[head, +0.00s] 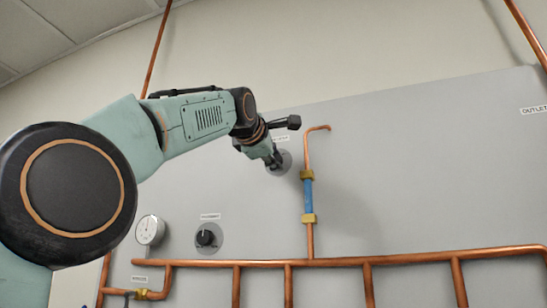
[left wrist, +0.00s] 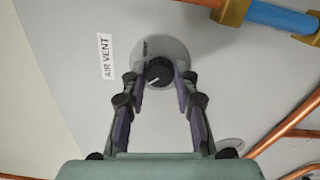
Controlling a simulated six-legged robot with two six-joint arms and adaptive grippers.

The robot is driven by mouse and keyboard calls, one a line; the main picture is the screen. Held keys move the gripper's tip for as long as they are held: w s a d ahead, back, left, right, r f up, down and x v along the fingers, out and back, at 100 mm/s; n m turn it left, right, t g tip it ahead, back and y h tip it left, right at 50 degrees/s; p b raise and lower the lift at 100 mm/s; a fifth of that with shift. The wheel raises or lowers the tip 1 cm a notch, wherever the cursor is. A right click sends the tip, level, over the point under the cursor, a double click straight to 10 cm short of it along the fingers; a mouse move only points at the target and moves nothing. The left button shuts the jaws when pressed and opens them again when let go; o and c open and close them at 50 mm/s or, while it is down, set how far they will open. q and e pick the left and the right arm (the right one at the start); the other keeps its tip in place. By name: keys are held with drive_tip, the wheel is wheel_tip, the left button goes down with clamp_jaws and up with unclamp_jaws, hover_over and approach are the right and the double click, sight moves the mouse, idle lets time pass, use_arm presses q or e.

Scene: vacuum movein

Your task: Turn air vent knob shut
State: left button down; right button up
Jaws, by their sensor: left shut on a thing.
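The black air vent knob (left wrist: 158,69) sits on a round grey plate (left wrist: 176,50) on the panel, beside an "AIR VENT" label (left wrist: 107,57). A pale pointer line on the knob slants down to the left in the left wrist view. My left gripper (left wrist: 161,78) is shut on the knob, with one finger on each side. In the head view my left gripper (head: 274,161) reaches the panel and hides the knob, while part of the round plate (head: 286,158) shows. My right gripper is not in view.
A copper pipe with a blue section (head: 308,195) and brass fittings stands just right of the left gripper. A second black knob (head: 206,238) and a gauge (head: 150,230) are at lower left. Copper pipes (head: 330,262) run along the bottom.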

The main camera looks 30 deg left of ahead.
use_arm(q)
drive_tip(key=shift+n, duration=0.3)
drive_tip(key=c, duration=1)
unclamp_jaws()
